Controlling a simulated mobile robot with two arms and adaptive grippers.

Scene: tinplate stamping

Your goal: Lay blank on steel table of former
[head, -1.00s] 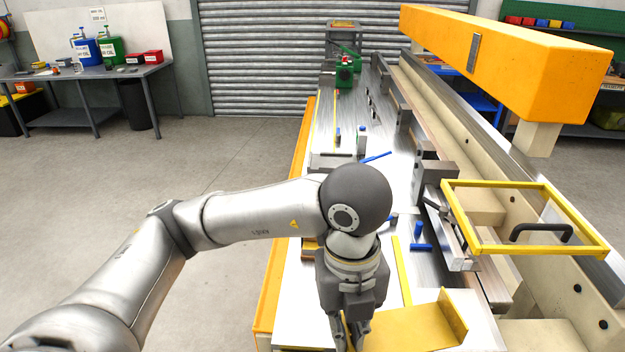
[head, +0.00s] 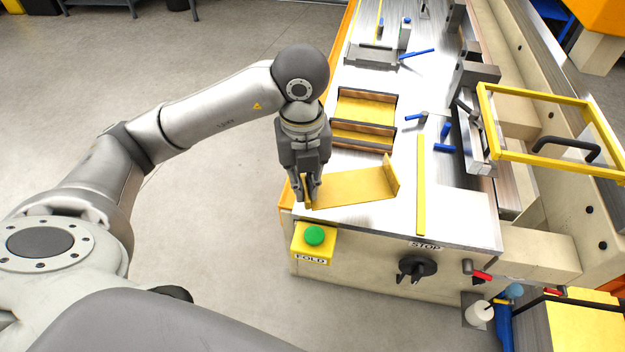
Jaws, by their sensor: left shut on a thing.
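The blank (head: 352,188) is a gold-coloured sheet with an upturned flange along its right end. It is at the near left of the steel table (head: 460,215) of the former. My left gripper (head: 308,203) is shut on its left end, close to the table's left edge. The blank looks level and on or just above the steel; I cannot tell whether it touches. My right gripper is not in view.
Other bent gold pieces (head: 365,108) sit just behind the blank. A yellow strip (head: 421,185) lies to its right, with blue-handled tools (head: 445,148) beyond. A yellow guard frame (head: 560,165) stands at right. A green FOLD button (head: 314,235) is on the near left corner.

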